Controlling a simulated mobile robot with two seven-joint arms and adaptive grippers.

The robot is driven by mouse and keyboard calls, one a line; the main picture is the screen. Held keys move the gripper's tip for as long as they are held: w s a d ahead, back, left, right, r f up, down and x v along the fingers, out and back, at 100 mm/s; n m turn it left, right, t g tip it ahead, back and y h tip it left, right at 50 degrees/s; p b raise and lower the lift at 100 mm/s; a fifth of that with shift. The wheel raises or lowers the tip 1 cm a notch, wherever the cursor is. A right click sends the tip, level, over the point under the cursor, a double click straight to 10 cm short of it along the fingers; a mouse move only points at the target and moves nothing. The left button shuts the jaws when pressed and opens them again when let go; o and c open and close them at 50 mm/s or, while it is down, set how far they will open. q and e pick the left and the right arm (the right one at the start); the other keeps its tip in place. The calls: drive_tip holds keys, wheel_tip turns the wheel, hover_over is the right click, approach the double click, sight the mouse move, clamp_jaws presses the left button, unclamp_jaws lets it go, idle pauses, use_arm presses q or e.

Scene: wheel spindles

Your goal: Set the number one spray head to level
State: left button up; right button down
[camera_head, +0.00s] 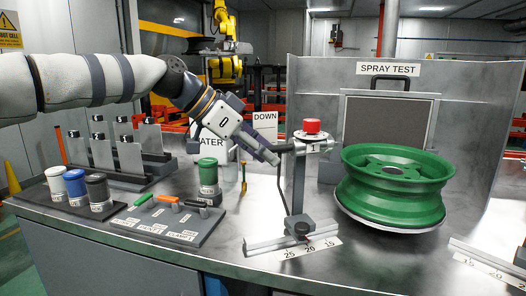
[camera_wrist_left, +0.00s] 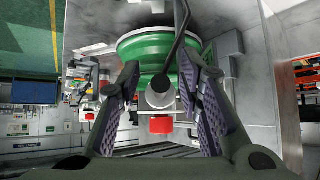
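The number one spray head (camera_head: 315,146) sits on top of a grey post, with a red knob (camera_head: 311,126) above it and a small "1" label. A dark piece on its left side reaches toward my left gripper (camera_head: 268,155); its exact tilt is hard to tell. In the left wrist view, my left gripper (camera_wrist_left: 159,75) is open, with one finger on each side of the spray head's grey cylinder (camera_wrist_left: 160,99). Gaps show between the fingers and the cylinder. The red knob also shows there (camera_wrist_left: 160,125). My right gripper is not in view.
A green wheel (camera_head: 392,190) stands right of the post, before the spray test panel (camera_head: 300,90). The post's clamp (camera_head: 299,226) sits on a scaled rail. Left are colored canisters (camera_head: 208,180), a labelled tool board (camera_head: 165,228) and upright plates (camera_head: 130,155).

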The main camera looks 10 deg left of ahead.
use_arm(q)
drive_tip(key=v, duration=1.2)
